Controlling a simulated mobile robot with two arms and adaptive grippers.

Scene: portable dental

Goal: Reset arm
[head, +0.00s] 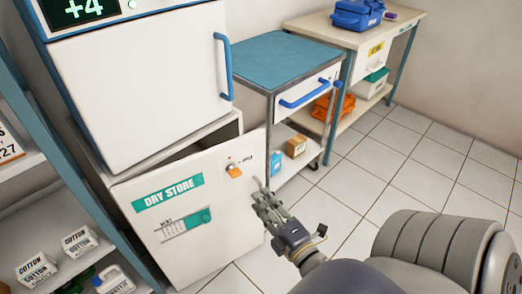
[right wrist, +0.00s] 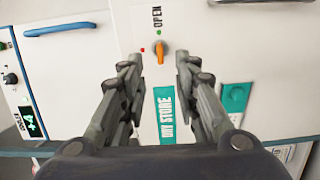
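My right gripper (head: 262,190) is in front of the white cabinet labelled DRY STORE (head: 130,230), low and right of its orange knob (head: 234,171) in the head view. In the right wrist view the gripper (right wrist: 158,64) has its two fingers spread with nothing held between them. The orange knob (right wrist: 160,50) shows in the gap between the fingertips, near a red dot, a green dot and the word OPEN. I see no contact with it. A dark gap shows behind the top edge of the cabinet's front panel. My left gripper is not in view.
A white unit with a blue handle (head: 225,68) and a +4 display stands above the cabinet. A blue-topped cart (head: 280,58) stands to its right, and a workbench (head: 316,27) behind. A shelf with cotton boxes (head: 37,268) is at left. Tiled floor (head: 400,165) is clear at right.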

